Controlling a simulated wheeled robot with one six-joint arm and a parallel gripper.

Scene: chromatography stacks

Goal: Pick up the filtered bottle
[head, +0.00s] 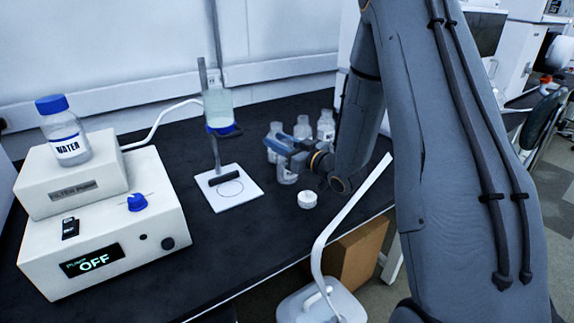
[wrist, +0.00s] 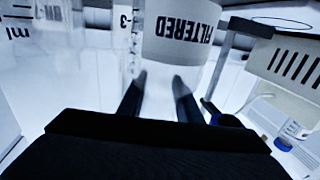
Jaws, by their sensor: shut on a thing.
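The filtered bottle is a clear bottle with a white label reading "FILTERED". In the wrist view the label (wrist: 180,38) is upside down and fills the top middle, just beyond my two dark fingertips. In the head view the bottle (head: 287,174) is upright below my gripper (head: 283,146), near the right side of the black bench. My gripper is shut on the bottle, near its upper part. The fingers hide its top, and I cannot tell whether its base touches the bench.
Several clear bottles (head: 303,127) stand close behind. A white cap (head: 307,200) lies in front. A filter stand (head: 236,188) is to the left, then a pump (head: 110,235) reading OFF with a blue-capped water bottle (head: 66,135) on its filter box. The bench (head: 235,255) is clear in front.

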